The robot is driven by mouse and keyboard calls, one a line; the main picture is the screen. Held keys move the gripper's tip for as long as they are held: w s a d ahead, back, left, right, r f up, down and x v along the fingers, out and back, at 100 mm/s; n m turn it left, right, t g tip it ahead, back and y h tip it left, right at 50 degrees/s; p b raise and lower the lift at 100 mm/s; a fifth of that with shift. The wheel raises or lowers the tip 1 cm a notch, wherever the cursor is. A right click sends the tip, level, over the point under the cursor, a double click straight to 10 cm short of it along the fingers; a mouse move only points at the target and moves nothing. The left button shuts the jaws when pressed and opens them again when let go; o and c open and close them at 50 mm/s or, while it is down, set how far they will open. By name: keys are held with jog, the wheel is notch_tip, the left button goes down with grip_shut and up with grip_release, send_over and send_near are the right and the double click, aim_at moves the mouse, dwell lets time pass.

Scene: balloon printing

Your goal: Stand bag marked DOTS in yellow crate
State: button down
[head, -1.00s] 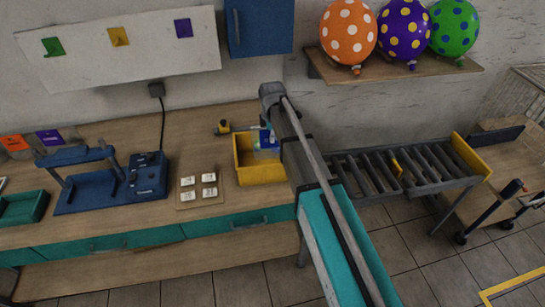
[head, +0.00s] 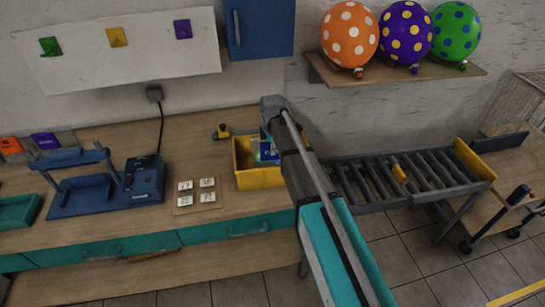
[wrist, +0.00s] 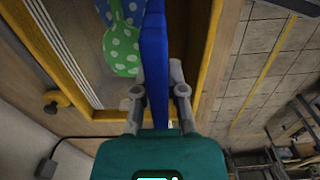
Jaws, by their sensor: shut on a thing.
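The yellow crate (head: 258,178) stands on the workbench, left of my arm in the head view. Its yellow rim (wrist: 65,60) also shows in the wrist view. My gripper (wrist: 160,85) is over the crate, shut on a blue, flat bag (wrist: 154,45) that is seen edge-on. A green piece with white dots (wrist: 121,50) shows beside the bag's blue face. The bag (head: 265,152) shows as blue and green at the crate's opening in the head view. No mark on it can be read. Whether its bottom touches the crate floor is hidden.
A roller conveyor (head: 400,178) stands right of my arm. On the bench left of the crate are a card board with white tiles (head: 197,194), a blue press (head: 110,182) and a green tray (head: 18,211). A small yellow-and-black tool (head: 222,131) lies behind the crate.

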aim_at(272, 159)
jog(key=shift+f+b, duration=1.8)
jog(key=shift+f, duration=0.25)
jog(key=c, duration=0.7)
grip_release()
jog(key=shift+r, duration=0.25)
notch_tip(272, 159, up, 12)
jog(key=p, duration=1.2)
jog(key=s+d+m, duration=2)
jog(key=s+d, duration=0.1)
jog(key=d, duration=0.1)
jog(key=shift+s+d+m, duration=0.15)
jog(key=shift+d+m, duration=0.15)
